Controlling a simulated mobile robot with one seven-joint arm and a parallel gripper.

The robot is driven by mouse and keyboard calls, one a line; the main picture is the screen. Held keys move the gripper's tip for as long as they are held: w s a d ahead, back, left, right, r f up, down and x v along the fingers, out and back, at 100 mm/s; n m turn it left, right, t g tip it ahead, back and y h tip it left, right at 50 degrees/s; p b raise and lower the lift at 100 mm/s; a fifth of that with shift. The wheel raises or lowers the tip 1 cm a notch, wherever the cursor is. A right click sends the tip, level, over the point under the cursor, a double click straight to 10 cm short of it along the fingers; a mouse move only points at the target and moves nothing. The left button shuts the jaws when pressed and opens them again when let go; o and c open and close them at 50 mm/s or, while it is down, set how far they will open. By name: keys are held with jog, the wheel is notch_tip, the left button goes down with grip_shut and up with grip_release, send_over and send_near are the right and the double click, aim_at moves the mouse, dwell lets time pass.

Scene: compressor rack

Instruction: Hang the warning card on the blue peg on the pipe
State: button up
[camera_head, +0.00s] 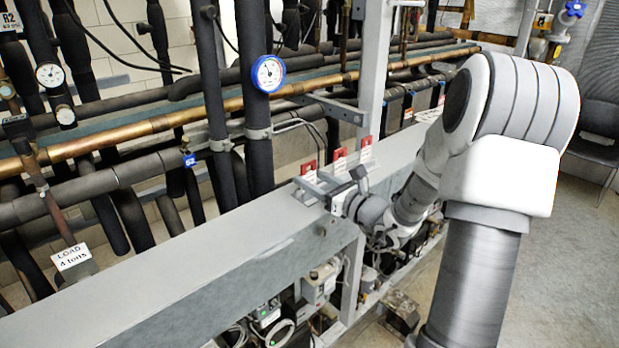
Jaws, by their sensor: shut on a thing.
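Three red-and-white warning cards stand in a row above the grey beam: a left card (309,170), a middle card (340,159) and a right card (366,149). My gripper (308,186) is at the left card, with its fingers just below and around it. It is shut on a card, apparently the left one; the fingers hide the card's lower part. A small blue piece (189,158), seemingly the blue peg, sits on a dark insulated pipe (135,172) to the left, well apart from my gripper. Its exact shape is too small to tell.
The wide grey beam (190,260) runs across the front, with its top clear left of my gripper. A blue-rimmed gauge (268,73) is on an upright black pipe. A grey post (370,70) rises behind the cards. A load sign (71,257) hangs at the left.

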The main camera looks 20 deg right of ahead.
aim_at(313, 160)
jog(key=shift+r+p, duration=1.6)
jog(key=shift+r, duration=0.85)
jog(key=shift+s, duration=0.1)
jog(key=s+r, duration=0.1)
jog(key=s+d+r+p, duration=0.1)
jog(key=s, duration=0.1)
jog(key=s+r+p, duration=0.1)
jog(key=shift+s+d, duration=0.25)
jog(key=shift+d, duration=0.1)
jog(key=shift+s, duration=0.1)
